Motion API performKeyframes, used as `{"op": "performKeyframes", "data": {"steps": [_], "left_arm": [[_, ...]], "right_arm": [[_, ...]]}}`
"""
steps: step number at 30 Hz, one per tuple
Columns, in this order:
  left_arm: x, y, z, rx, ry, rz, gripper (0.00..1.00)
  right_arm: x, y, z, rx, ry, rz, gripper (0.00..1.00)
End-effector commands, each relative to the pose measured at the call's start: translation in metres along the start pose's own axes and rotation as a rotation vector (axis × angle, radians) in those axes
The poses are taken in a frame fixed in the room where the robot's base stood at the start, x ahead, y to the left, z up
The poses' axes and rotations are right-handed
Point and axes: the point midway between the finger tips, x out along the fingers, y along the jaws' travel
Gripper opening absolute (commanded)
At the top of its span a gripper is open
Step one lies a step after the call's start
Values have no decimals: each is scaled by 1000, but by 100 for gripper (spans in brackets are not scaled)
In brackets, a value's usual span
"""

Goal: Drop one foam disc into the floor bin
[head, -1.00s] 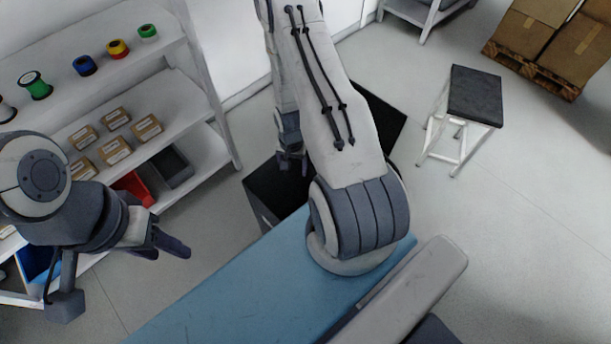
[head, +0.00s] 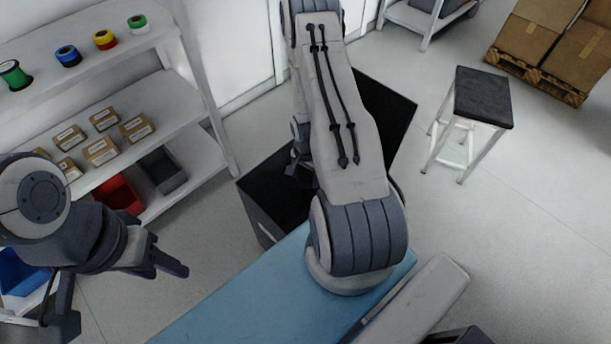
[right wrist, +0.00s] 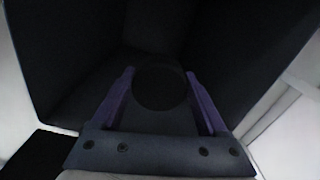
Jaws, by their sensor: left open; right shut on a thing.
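The black floor bin (head: 256,218) stands on the floor beyond the blue surface, open at the top, its inside very dark. My right gripper (head: 297,166) points down over the bin in the head view. In the right wrist view its two purple fingers (right wrist: 163,98) are shut on a dark round foam disc (right wrist: 160,86), with the bin's dark walls (right wrist: 60,60) around and below. The disc cannot be made out in the head view. My left gripper (head: 172,266) is open and empty, left of the bin, over the floor.
A white shelf (head: 190,115) at the left holds coloured spools, small cartons (head: 102,151) and red and dark trays. A black-topped stool (head: 483,97) stands right of the bin, with stacked boxes (head: 560,40) on a pallet behind.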

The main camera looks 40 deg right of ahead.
Motion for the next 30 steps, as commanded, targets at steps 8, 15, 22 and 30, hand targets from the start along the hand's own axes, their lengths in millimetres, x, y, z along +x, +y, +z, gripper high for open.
{"op": "performKeyframes", "data": {"steps": [8,15,22,30], "left_arm": [[0,0,0,0,0,0,50],[0,0,0,0,0,0,50],[-18,1,-1,0,0,0,50],[-53,4,-3,0,1,0,50]], "right_arm": [[0,0,0,0,0,0,88],[0,0,0,0,0,0,100],[-20,0,0,2,1,0,100],[-66,0,-1,1,2,-1,100]]}}
